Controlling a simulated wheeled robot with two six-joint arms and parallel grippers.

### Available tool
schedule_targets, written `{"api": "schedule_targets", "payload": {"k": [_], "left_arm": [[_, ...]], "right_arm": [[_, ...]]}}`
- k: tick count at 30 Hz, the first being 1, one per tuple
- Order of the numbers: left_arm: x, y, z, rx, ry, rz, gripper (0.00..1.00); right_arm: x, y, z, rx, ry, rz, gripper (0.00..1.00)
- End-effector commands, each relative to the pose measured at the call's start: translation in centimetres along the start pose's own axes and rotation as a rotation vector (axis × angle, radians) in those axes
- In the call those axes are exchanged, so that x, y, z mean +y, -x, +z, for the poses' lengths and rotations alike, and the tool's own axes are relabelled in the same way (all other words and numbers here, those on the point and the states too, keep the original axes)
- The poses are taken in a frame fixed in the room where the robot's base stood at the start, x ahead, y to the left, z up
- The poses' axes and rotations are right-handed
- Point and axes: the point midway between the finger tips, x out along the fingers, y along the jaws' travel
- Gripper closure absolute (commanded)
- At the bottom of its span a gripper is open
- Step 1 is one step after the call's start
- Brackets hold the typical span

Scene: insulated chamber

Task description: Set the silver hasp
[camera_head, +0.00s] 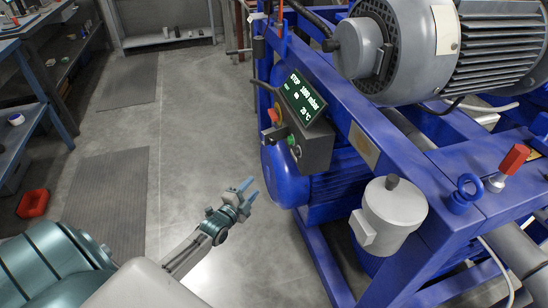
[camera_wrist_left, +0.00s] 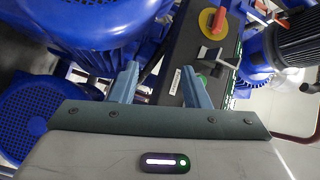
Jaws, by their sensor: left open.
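The silver hasp (camera_wrist_left: 217,58) shows in the left wrist view as a small bent metal piece on the dark control box (camera_wrist_left: 178,50), below a red knob (camera_wrist_left: 216,22) on a yellow plate. Its exact position is too small to tell. In the head view the control box (camera_head: 318,148) is on the blue frame. My left gripper (camera_head: 247,187) is open and empty, left of and below the box, apart from it. In the left wrist view its two blue fingers (camera_wrist_left: 160,82) are spread, the right one overlapping the box near a green button. My right gripper is not in view.
A lit display (camera_head: 303,97) sits on the box. The blue machine frame (camera_head: 350,125), a grey motor (camera_head: 440,50) and a grey canister (camera_head: 393,218) crowd the right. Floor is open left of the machine, with dark mats (camera_head: 108,200) and a red container (camera_head: 33,203).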

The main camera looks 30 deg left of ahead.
Motion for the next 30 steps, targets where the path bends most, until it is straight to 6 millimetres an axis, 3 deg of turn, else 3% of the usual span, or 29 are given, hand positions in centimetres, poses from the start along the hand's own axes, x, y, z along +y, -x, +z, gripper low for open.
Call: {"api": "schedule_targets", "payload": {"k": [4,9,14,26,30], "left_arm": [[-5.3,-1.5,-2.4,0.081,-0.132,-0.151,0.58],[-8.2,-1.8,-3.9,0.114,-0.200,-0.230,0.58],[-8.9,-3.1,-4.2,0.118,-0.210,-0.243,0.58],[-10.4,-10.0,-5.2,0.116,-0.209,-0.241,0.58],[-10.9,-11.1,-5.4,0.116,-0.209,-0.239,0.58]], "right_arm": [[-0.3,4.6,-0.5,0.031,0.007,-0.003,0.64],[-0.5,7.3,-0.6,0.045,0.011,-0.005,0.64],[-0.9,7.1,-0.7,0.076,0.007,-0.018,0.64],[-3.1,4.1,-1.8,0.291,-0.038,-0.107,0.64],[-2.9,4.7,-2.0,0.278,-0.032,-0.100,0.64]]}}
